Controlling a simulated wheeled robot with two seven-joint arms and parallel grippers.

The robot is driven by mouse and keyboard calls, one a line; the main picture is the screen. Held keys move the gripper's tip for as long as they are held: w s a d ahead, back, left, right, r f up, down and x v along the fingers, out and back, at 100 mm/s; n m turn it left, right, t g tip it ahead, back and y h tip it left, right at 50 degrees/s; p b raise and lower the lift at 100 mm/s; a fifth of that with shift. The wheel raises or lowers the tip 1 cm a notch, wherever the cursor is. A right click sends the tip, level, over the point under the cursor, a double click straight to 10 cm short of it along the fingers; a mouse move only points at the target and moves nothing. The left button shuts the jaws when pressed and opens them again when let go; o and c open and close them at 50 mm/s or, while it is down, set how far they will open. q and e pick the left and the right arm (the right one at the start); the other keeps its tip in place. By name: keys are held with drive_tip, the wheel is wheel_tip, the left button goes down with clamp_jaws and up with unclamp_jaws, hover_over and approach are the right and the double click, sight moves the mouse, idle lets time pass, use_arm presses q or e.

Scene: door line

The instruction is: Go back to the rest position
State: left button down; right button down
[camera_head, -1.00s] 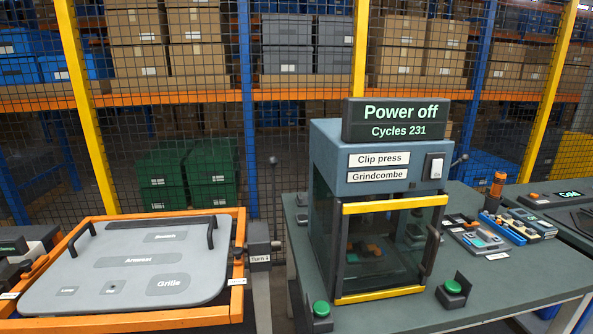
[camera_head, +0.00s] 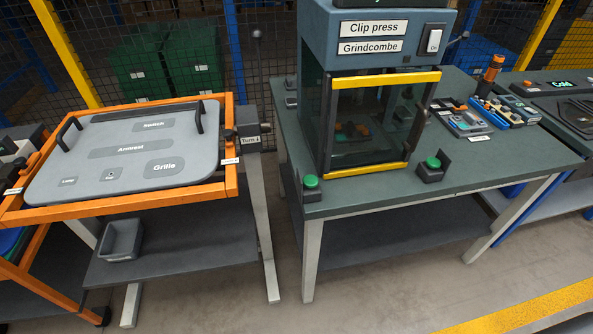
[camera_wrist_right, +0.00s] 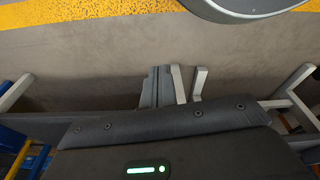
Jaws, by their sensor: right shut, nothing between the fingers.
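My right gripper (camera_wrist_right: 159,88) shows in the right wrist view, its two grey fingers together beyond its dark housing with a lit green strip. Nothing is between them, and it hangs over bare floor. Neither arm nor gripper is in the head view. The clip press (camera_head: 375,50) stands on the green-topped table (camera_head: 460,180), its yellow-framed front closed. An orange frame (camera_head: 228,130) at left holds a grey panel (camera_head: 70,172) labelled Armrest and Grille.
A grey bin (camera_head: 121,240) sits on the shelf under the orange frame. Two green buttons (camera_head: 311,182) (camera_head: 433,163) are at the table's front. Small parts and tools (camera_head: 490,112) lie at right. Mesh fence stands behind. Floor (camera_head: 400,290) in front is clear, with a yellow line (camera_head: 530,305).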

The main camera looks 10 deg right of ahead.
drive_tip(key=s+d+f+g, duration=0.1)
drive_tip(key=s+d+f, duration=0.1)
drive_tip(key=s+f, duration=1.1)
drive_tip(key=shift+s+d, duration=0.4)
drive_tip(key=shift+s, duration=0.7)
